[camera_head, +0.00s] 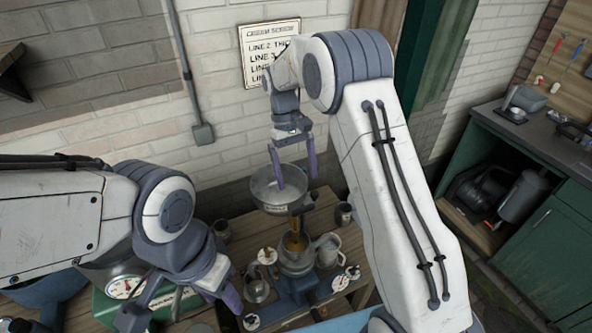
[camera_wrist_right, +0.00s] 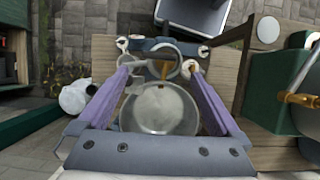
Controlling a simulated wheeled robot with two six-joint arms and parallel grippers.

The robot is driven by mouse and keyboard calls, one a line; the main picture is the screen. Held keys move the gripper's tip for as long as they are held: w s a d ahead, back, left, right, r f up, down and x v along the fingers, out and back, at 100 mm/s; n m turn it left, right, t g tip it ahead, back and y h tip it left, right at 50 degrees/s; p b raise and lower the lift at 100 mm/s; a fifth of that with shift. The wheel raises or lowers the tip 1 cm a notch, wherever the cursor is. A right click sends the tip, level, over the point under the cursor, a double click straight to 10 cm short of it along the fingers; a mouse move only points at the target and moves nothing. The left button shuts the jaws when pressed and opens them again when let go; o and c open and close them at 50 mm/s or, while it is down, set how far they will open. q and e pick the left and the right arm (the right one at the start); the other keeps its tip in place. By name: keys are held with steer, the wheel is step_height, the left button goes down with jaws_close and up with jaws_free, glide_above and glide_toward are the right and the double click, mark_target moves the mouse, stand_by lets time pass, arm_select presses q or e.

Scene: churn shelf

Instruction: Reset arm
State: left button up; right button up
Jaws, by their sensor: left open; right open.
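My right gripper (camera_head: 293,165) is open and empty above a round metal bowl (camera_head: 270,190) with a label on its front. In the right wrist view the open purple fingers (camera_wrist_right: 158,75) spread on either side of the bowl (camera_wrist_right: 158,112); whether they touch it is unclear. A brown stream or spout runs from the bowl towards a metal vessel (camera_head: 297,262) below. My left gripper (camera_head: 185,308) is open at the lower left, partly cut off by the bottom edge, with nothing visible in it.
A wooden table (camera_head: 235,250) holds mugs (camera_head: 328,250), a small pot (camera_head: 256,291) and a green unit with a dial (camera_head: 125,287). A sign (camera_head: 258,50) hangs on the brick wall. A green cabinet (camera_head: 545,245) stands at right, with paved floor between.

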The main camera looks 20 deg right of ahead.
arm_select(q)
steer(key=shift+f, duration=0.2)
arm_select(e)
steer(key=shift+v, duration=1.15)
